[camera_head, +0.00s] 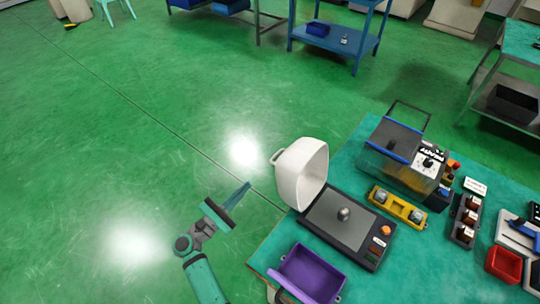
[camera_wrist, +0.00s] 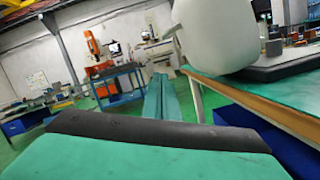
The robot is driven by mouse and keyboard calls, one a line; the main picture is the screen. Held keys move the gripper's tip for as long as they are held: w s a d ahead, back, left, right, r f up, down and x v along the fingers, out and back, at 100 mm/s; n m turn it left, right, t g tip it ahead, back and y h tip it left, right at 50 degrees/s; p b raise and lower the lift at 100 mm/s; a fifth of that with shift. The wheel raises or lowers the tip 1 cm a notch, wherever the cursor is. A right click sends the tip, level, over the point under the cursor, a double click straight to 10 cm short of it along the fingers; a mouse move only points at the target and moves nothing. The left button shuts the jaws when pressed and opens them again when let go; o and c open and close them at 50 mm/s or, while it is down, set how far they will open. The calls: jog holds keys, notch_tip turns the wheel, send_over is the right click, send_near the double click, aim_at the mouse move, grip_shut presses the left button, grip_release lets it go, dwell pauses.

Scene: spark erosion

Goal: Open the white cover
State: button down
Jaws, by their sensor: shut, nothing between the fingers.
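The white cover (camera_head: 302,172) is swung up, standing on its side at the left edge of a dark base plate (camera_head: 328,228). Its open side faces right, and its handle sticks out at the upper left. A metal knob-like part (camera_head: 343,213) lies uncovered on the plate. My gripper (camera_head: 246,186) is shut and empty, left of the cover and apart from it, over the floor beyond the table's edge. In the wrist view the gripper's fingers (camera_wrist: 160,84) are together, and the cover (camera_wrist: 222,35) shows large at the upper right.
The green-topped table (camera_head: 265,256) holds a purple tray (camera_head: 312,270) in front of the plate. A clear box with a dark lid (camera_head: 395,140), a yellow holder (camera_head: 397,207) and a red bin (camera_head: 503,264) stand to the right. The floor left of the table is clear.

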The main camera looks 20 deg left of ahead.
jog(key=w+d+r, duration=0.5)
jog(key=w+r, duration=0.1)
jog(key=w, duration=0.2)
jog(key=shift+w+d, duration=0.2)
jog(key=shift+w, duration=0.15)
dwell(0.4)
